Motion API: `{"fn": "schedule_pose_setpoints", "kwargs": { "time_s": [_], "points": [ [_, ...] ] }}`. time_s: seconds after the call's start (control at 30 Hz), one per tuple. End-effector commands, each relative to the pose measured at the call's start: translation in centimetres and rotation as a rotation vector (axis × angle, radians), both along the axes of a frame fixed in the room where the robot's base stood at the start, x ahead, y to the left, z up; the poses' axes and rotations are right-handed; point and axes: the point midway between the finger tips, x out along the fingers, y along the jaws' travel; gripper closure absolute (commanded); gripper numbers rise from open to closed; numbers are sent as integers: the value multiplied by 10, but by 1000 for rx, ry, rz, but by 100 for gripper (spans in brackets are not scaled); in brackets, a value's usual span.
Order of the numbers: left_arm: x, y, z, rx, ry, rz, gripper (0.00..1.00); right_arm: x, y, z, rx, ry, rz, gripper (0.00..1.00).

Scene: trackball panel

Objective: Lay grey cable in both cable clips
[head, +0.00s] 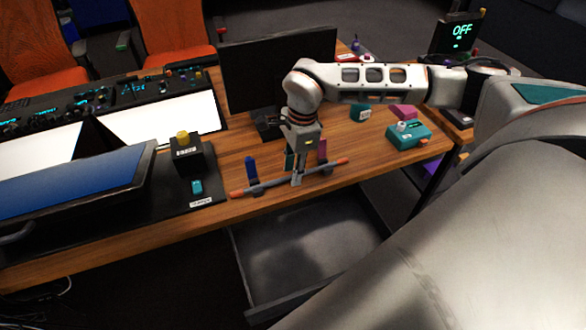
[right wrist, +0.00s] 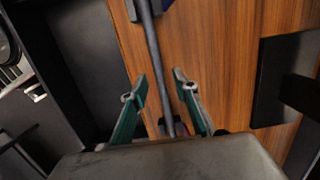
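The grey cable (head: 275,183) has orange ends and runs slantwise near the front edge of the wooden desk. A blue clip (head: 251,167) stands by its left part and a magenta clip (head: 322,149) by its right part. In the right wrist view the cable (right wrist: 153,50) passes between dark blue parts of a clip (right wrist: 165,4) at the top; how deep it sits is unclear. My right gripper (head: 297,180) points down over the cable's middle. Its green fingers (right wrist: 161,76) stand apart on either side of the cable, with gaps visible. My left gripper is out of view.
A dark monitor (head: 275,75) stands behind my right gripper. A black box with a yellow knob (head: 183,140) is left, and a teal box (head: 408,136) is right. An open grey drawer (head: 310,255) lies below the desk's front edge.

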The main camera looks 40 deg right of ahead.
Motion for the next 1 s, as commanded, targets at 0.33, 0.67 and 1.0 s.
{"fn": "schedule_pose_setpoints", "kwargs": {
  "time_s": [0.33, 0.67, 1.0],
  "points": [
    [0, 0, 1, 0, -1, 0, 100, 1, -5, 41, 0, -6, 0, 71],
    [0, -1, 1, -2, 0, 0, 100, -2, -12, 102, 0, -4, 0, 71],
    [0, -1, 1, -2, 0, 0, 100, -4, -14, 119, 0, 1, 0, 71]
  ]
}}
